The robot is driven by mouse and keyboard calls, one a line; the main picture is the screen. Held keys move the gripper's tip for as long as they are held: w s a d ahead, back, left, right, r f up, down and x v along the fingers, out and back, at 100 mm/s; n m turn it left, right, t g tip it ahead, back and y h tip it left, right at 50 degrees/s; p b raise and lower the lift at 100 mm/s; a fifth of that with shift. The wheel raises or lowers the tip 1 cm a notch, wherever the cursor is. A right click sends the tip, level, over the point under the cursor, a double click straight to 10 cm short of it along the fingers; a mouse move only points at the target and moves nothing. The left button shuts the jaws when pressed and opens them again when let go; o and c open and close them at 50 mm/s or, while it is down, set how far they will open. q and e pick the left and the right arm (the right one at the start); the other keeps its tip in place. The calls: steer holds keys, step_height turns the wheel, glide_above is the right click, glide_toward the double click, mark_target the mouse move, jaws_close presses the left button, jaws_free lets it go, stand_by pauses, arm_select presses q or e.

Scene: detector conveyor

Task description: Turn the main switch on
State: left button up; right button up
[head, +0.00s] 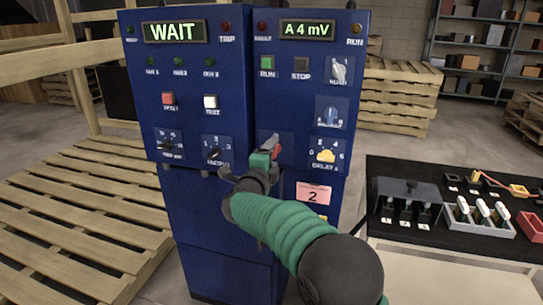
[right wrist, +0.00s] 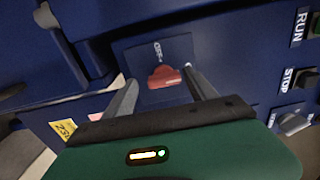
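A blue cabinet (head: 208,235) carries a red rotary switch (head: 275,146) on a small dark plate in its middle right; I cannot read its label in the head view. My right gripper (head: 261,160) is right in front of this switch and partly hides its plate. In the right wrist view the red switch (right wrist: 165,76) lies between the two spread fingertips of my right gripper (right wrist: 160,82). The fingers are open on either side of it; I cannot tell whether either one touches it. My left gripper is not in view.
The cabinet shows a WAIT display (head: 174,32), an A 4 mV display (head: 307,30), RUN and STOP buttons, a grey knob (head: 339,70), a blue knob (head: 332,114) and a yellow knob (head: 326,155). A black-topped table (head: 450,238) with parts stands right. Pallets (head: 75,215) lie left.

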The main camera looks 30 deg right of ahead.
steer(key=shift+r, duration=0.1)
steer(key=p+v, duration=0.2)
steer(key=v, duration=1.4)
steer(key=shift+s+a, duration=0.25)
steer(key=shift+a, duration=0.05)
